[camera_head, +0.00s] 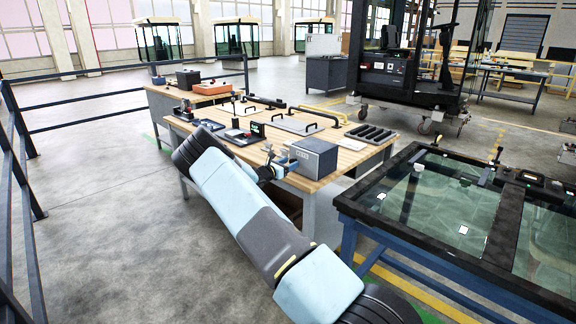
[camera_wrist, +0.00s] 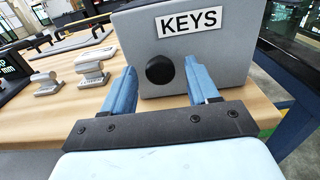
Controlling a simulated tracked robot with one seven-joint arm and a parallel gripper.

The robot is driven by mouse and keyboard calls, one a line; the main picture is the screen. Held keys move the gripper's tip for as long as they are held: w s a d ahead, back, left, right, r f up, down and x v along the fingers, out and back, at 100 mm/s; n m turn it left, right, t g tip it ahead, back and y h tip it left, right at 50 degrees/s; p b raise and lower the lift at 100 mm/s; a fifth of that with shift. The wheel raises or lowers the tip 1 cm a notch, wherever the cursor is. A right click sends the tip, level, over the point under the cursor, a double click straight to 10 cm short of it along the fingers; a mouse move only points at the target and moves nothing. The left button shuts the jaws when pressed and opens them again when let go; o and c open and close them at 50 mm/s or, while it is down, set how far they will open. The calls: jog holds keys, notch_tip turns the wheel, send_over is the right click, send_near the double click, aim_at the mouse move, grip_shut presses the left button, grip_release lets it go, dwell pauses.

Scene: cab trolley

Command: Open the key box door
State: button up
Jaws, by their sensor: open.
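The key box (camera_head: 314,156) is a grey metal box at the near right corner of the wooden workbench. In the wrist view the key box (camera_wrist: 232,64) shows a "KEYS" label and a round black knob (camera_wrist: 160,70) on its front; the door looks shut. My gripper (camera_head: 284,164) is at the left side of the box in the head view. In the wrist view my gripper (camera_wrist: 160,80) has its two blue fingers apart, one on each side of the knob. I cannot tell whether they touch the box. The knob is hidden in the head view.
The workbench (camera_head: 345,160) holds several handles, plates and a black tray (camera_head: 371,134). Two metal handle blocks (camera_wrist: 95,70) stand left of my gripper. A glass-topped blue table (camera_head: 460,205) stands close on the right. A dark railing (camera_head: 25,165) runs along the left, with open floor between.

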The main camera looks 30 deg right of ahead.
grip_shut()
dwell(0.6)
